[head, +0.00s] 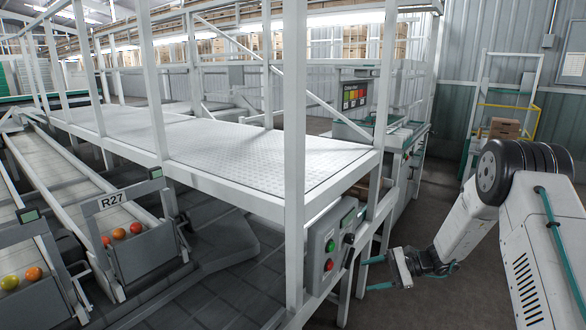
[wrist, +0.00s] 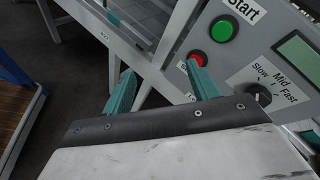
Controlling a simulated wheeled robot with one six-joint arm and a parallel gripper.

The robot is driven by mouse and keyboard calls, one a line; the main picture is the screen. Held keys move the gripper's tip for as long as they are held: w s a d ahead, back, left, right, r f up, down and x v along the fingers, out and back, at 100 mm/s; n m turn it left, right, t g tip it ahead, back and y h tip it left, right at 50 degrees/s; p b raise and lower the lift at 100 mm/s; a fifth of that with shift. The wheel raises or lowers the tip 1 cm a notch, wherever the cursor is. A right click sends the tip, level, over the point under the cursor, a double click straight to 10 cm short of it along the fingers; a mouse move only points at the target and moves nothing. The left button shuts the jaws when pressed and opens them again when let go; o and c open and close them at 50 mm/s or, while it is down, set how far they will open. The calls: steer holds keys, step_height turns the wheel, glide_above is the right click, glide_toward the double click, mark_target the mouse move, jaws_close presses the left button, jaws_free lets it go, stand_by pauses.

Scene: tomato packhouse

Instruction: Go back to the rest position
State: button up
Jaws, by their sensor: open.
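My gripper (head: 377,274) is in the lower right of the head view, at the end of my white arm. Its two green fingers are spread apart with nothing between them. In the wrist view my gripper (wrist: 158,85) points at the lower part of a grey control box (head: 328,250). The box carries a green button (wrist: 223,29), a red button (wrist: 197,58) and a black speed knob (wrist: 259,93). The right finger's tip overlaps the lower edge of the red button in that view; I cannot tell whether they touch. In the head view the fingers stand right of the box, apart from it.
A white steel frame with a walkway (head: 240,155) fills the middle. Conveyor lanes with tomatoes (head: 119,233) and a sign R27 (head: 111,200) are at left. Bare dark floor (head: 440,195) lies between the frame and my arm. Boxes (head: 503,128) stand at the back right.

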steer(key=s+r+n+h, duration=0.4)
steer(key=s+r, duration=0.5)
steer(key=s, duration=0.5)
steer(key=s+d+r+n+h, duration=0.1)
steer(key=s+r+n+h, duration=0.3)
steer(key=s+r, duration=0.6)
steer(key=s+d+r+n+h, duration=0.1)
steer(key=s+r+n+h, duration=0.3)
steer(key=s+r, duration=0.6)
steer(key=shift+s+n+h, duration=0.3)
steer(key=shift+s+h, duration=0.6)
steer(key=shift+s, duration=3.6)
